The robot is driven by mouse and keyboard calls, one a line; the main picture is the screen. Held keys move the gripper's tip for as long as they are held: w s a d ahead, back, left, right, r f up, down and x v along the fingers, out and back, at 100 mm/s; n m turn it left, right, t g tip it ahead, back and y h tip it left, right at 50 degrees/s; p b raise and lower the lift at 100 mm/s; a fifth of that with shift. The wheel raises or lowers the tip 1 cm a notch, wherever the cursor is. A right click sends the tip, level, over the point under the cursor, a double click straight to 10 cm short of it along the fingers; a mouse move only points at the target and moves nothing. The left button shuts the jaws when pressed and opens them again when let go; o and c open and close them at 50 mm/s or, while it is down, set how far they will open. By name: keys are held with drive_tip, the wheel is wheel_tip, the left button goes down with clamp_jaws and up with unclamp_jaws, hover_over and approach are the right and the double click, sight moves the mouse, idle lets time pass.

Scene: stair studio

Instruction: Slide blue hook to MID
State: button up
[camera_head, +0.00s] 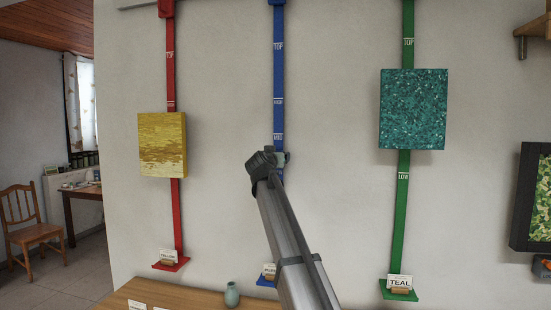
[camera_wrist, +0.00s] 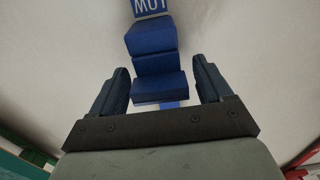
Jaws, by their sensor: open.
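The blue rail (camera_head: 279,75) runs down the wall in the middle of the head view. It carries a TOP label, a label that seems to read HIGH, and a MID label (camera_head: 278,136). My gripper (camera_head: 281,158) is at the rail just below MID and hides the hook there. In the wrist view the blue hook (camera_wrist: 157,86) shows as stepped blue blocks, with a label (camera_wrist: 151,5) seen upside down, apparently LOW, beyond it. My gripper (camera_wrist: 161,88) is open, one finger on each side of the hook, with gaps visible.
A yellow panel (camera_head: 162,145) hangs on the red rail (camera_head: 169,80) at left. A teal panel (camera_head: 413,108) hangs on the green rail (camera_head: 401,200) at right. A wooden surface (camera_head: 190,296) with a small vase (camera_head: 232,294) stands below. The wall beside the blue rail is clear.

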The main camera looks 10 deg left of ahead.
drive_tip(key=shift+w, duration=0.35)
